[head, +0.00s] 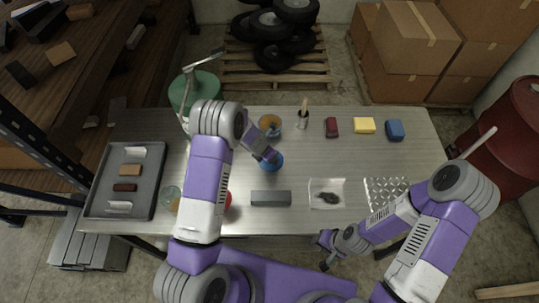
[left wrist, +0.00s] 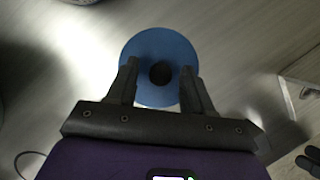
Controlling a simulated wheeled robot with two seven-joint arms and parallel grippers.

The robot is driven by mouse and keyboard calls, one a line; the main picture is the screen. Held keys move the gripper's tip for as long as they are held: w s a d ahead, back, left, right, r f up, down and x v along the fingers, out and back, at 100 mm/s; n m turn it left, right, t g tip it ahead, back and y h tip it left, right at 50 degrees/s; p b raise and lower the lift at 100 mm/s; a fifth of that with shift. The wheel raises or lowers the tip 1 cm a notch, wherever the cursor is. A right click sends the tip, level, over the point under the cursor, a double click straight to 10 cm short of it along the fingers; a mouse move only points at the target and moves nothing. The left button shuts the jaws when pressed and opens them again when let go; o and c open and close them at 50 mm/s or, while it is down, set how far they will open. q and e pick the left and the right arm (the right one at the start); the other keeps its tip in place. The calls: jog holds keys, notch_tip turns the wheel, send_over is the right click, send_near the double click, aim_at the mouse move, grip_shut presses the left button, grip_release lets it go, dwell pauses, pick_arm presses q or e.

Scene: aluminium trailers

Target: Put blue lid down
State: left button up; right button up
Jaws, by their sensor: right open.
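The blue lid (head: 271,162) lies near the middle of the metal table, partly hidden by my left gripper (head: 270,158). In the left wrist view the lid (left wrist: 160,99) is a round blue disc with a dark knob (left wrist: 160,74) at its centre. The fingers of my left gripper (left wrist: 160,68) are apart, one on each side of the knob, with a visible gap to it. Whether the lid rests fully flat on the table is hard to tell. My right gripper (head: 328,252) is open and empty, in front of the table's near edge.
An open pot (head: 270,121) stands just behind the lid.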

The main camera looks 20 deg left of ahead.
pick_arm(q)
jog(key=shift+r, duration=0.2)
jog(key=p+v, duration=0.2)
jog(key=v, duration=1)
jog(key=shift+s+f, duration=0.15)
